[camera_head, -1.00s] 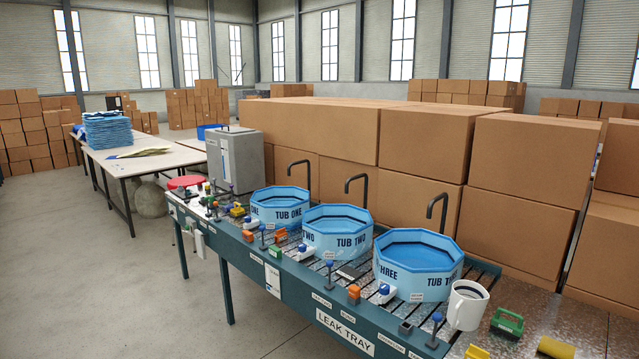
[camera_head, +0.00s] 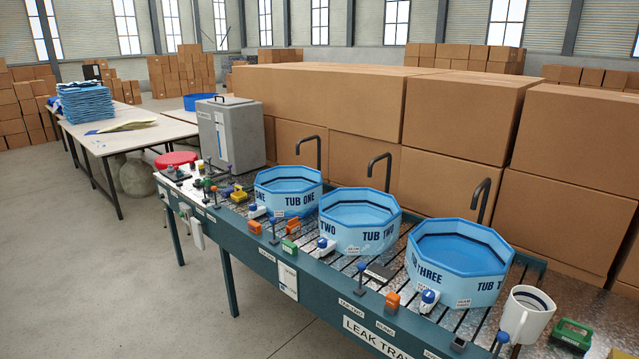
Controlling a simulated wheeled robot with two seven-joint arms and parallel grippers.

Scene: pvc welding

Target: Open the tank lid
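A grey box-shaped tank (camera_head: 230,135) stands at the far left end of the green workbench. Its flat lid (camera_head: 222,103) lies on top and looks closed, with a small dark handle (camera_head: 217,97) on it. A pale strip with a blue mark runs down the tank's front. Neither of my grippers is in view.
Three blue tubs, tub one (camera_head: 288,190), tub two (camera_head: 358,220) and tub three (camera_head: 459,262), stand along the bench with dark taps behind. A white mug (camera_head: 525,314) is at the right. Stacked cartons (camera_head: 455,115) line the back. Open floor (camera_head: 130,285) lies left.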

